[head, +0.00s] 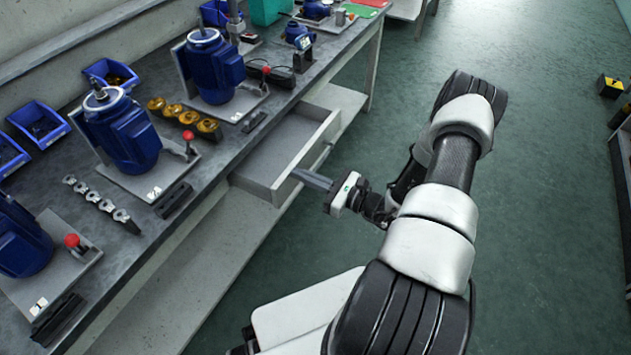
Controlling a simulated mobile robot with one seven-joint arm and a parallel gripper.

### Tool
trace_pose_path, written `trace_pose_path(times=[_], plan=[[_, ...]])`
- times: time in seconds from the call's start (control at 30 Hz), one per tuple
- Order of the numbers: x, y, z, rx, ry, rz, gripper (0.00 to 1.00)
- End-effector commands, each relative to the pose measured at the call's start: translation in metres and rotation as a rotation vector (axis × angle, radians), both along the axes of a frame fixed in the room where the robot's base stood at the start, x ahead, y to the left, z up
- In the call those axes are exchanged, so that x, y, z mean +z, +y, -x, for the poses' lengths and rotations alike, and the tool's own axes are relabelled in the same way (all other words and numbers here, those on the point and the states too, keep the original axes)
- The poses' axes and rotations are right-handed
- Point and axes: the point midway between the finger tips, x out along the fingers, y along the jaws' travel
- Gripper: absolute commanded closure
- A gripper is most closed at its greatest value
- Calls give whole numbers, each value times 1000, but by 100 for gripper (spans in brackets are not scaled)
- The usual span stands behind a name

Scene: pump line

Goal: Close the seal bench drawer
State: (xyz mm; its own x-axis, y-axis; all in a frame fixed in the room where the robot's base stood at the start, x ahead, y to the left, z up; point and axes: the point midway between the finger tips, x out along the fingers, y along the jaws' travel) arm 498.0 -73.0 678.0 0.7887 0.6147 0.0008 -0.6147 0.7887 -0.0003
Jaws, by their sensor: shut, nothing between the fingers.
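The seal bench drawer (264,181) is a grey open-topped box pulled out from under the worktop in the middle of the view. Its inside looks empty where I can see it. My gripper (297,173) is shut and empty, with its fingers pointing left at the drawer's front panel. The fingertips overlap the front panel's top edge in the picture. I cannot tell whether they touch it or are just above it. Part of the front's outer face is hidden behind the gripper.
The dark worktop (215,150) carries blue motors (215,67) on plates, brass parts (183,115), metal clamps (96,199) and blue bins (40,122). A lower shelf (215,240) runs under the bench.

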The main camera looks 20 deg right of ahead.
Motion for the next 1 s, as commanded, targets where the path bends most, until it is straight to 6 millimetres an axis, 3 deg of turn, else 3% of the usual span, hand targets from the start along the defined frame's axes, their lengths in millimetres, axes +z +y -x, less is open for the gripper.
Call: trace_pose_path(times=[0.3,0.5,0.7,1.0], plan=[[-1,52,-65,4,-2,-1,100],[-1,73,-92,1,-1,-1,100],[-1,81,-103,1,0,0,100],[0,82,-105,0,1,1,100]])
